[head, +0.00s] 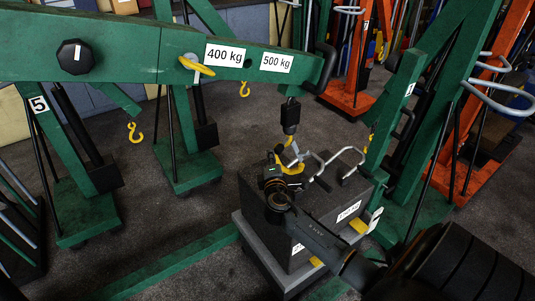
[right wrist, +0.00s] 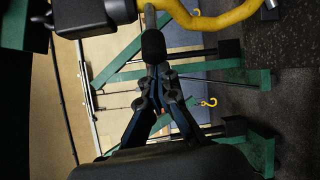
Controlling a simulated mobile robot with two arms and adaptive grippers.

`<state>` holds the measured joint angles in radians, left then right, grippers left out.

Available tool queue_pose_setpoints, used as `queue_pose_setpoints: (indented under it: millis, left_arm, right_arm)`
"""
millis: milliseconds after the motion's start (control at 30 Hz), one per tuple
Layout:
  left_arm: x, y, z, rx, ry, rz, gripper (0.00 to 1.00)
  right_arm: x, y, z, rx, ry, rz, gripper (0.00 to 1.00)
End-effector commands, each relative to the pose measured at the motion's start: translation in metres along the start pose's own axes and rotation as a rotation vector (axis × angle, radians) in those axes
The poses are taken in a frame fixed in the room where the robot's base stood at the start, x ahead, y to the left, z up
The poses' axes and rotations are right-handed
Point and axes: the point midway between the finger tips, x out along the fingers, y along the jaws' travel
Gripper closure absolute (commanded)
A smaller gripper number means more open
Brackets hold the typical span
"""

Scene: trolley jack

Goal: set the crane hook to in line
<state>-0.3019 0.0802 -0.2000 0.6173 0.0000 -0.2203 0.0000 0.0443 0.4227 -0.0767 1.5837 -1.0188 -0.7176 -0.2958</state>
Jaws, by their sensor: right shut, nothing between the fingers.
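The yellow crane hook (head: 291,167) hangs below a black block (head: 290,116) under the end of the green crane boom (head: 140,62), just above a dark weight (head: 318,205). My right gripper (head: 276,158) is right beside the hook, on its left in the head view, and partly covers it. In the right wrist view the fingers (right wrist: 153,48) are closed together and empty. The yellow hook (right wrist: 215,22) curves close past the fingertips there; I cannot tell whether they touch. My left gripper is out of view.
Grey bent handles (head: 342,160) stand on top of the weight, close right of the hook. Green crane legs and posts (head: 85,212) stand at left and right. Orange cranes (head: 358,60) are behind. Dark floor (head: 140,185) is open at left.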

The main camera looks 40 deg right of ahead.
Motion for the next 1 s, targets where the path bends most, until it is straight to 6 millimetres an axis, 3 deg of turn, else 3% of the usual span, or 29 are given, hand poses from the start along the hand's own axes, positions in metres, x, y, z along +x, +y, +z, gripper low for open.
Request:
queue_pose_setpoints:
  millis: [167, 733, 1000]
  left_arm:
    - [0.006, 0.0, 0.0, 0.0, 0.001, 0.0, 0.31]
    - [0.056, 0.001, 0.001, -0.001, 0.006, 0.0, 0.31]
    - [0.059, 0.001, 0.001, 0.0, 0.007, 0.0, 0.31]
  right_arm:
    - [-0.007, -0.004, 0.015, -0.017, 0.161, 0.034, 1.0]
    - [-0.014, -0.017, 0.071, -0.046, 0.684, 0.128, 1.0]
    - [-0.012, -0.018, 0.094, -0.044, 0.685, 0.128, 1.0]
